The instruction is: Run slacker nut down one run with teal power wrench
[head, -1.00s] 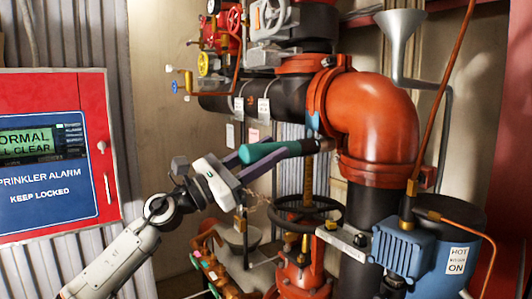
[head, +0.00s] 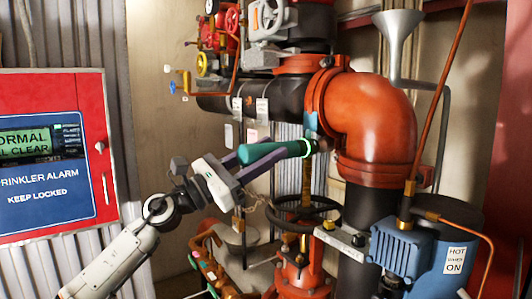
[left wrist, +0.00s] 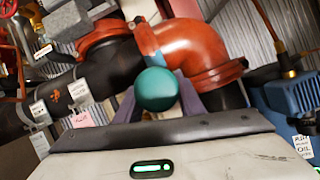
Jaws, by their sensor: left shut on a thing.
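The teal power wrench (head: 275,151) is held in my left gripper (head: 262,157), whose purple fingers are shut around its body. The wrench lies nearly level, its dark nose (head: 323,144) pointing right at the lower edge of the orange pipe coupling (head: 318,100). A bright ring glows near its front end. The nose appears to be at the coupling's bolting; the nut there is hidden, so I cannot tell whether it is seated. In the left wrist view the wrench's round rear end (left wrist: 157,89) covers its nose. My right gripper is out of view.
A black handwheel (head: 305,210) stands below the wrench. The orange elbow (head: 375,115) and a blue motor (head: 400,250) are to the right. A red alarm panel (head: 103,110) is at the left. Gauges and valves (head: 210,60) crowd above.

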